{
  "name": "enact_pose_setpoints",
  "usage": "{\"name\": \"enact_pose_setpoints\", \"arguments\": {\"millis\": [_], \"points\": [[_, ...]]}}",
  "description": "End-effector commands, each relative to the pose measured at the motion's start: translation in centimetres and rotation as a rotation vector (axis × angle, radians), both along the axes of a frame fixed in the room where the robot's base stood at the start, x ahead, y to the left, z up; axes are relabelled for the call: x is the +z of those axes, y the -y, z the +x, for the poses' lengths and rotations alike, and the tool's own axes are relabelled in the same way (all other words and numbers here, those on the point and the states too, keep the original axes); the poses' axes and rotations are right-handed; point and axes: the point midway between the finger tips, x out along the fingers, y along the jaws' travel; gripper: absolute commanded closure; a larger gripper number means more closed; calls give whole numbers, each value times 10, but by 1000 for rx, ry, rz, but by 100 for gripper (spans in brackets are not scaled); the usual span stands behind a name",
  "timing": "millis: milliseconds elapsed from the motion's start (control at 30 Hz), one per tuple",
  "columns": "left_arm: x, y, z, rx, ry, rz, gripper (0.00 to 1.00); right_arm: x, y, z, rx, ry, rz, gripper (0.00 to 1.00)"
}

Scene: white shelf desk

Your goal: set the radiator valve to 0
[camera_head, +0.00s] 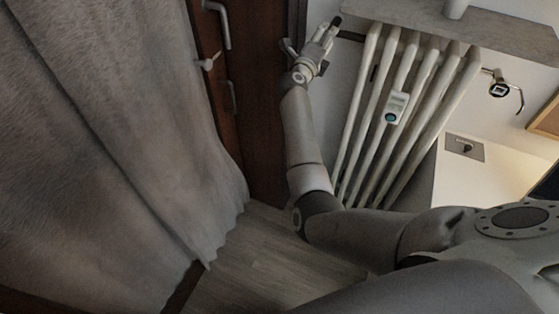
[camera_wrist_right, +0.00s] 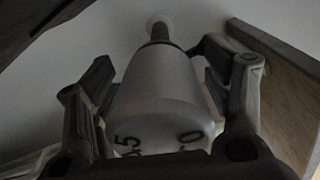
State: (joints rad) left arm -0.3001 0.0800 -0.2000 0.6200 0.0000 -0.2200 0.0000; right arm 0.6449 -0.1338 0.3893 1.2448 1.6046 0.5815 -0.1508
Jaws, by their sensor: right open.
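The radiator valve (camera_wrist_right: 160,85) is a grey tapered knob in the right wrist view. A 5 and a 0 are visible near its lower edge, the 0 to the right. My right gripper (camera_wrist_right: 155,66) is open, with one finger on each side of the knob. I cannot tell whether either finger touches it. In the head view my right gripper (camera_head: 322,38) is at the upper left corner of the white radiator (camera_head: 405,110), and the knob cannot be made out there. My left gripper is not in view.
A stone-like sill (camera_head: 470,18) lies above the radiator. A small white device (camera_head: 397,106) hangs on the radiator's ribs. A dark wooden door (camera_head: 255,110) and a grey curtain (camera_head: 95,140) are to the left. A metal fitting (camera_head: 499,90) is right of the radiator.

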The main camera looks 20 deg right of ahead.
Motion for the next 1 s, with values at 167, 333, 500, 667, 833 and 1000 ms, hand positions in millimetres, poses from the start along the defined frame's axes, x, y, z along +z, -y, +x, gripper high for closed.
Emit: {"name": "enact_pose_setpoints", "arguments": {"millis": [167,333,500,667,833,1000], "points": [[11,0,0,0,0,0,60,2,1,0,1,-180,-155,28],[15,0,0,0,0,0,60,1,1,0,0,-342,-294,28],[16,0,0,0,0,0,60,0,0,0,1,-496,-425,28],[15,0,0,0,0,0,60,-1,1,0,1,-636,-546,28],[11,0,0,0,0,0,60,-2,0,0,1,-777,-666,28],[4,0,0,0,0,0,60,-3,1,0,-1,-913,-782,28]]}}
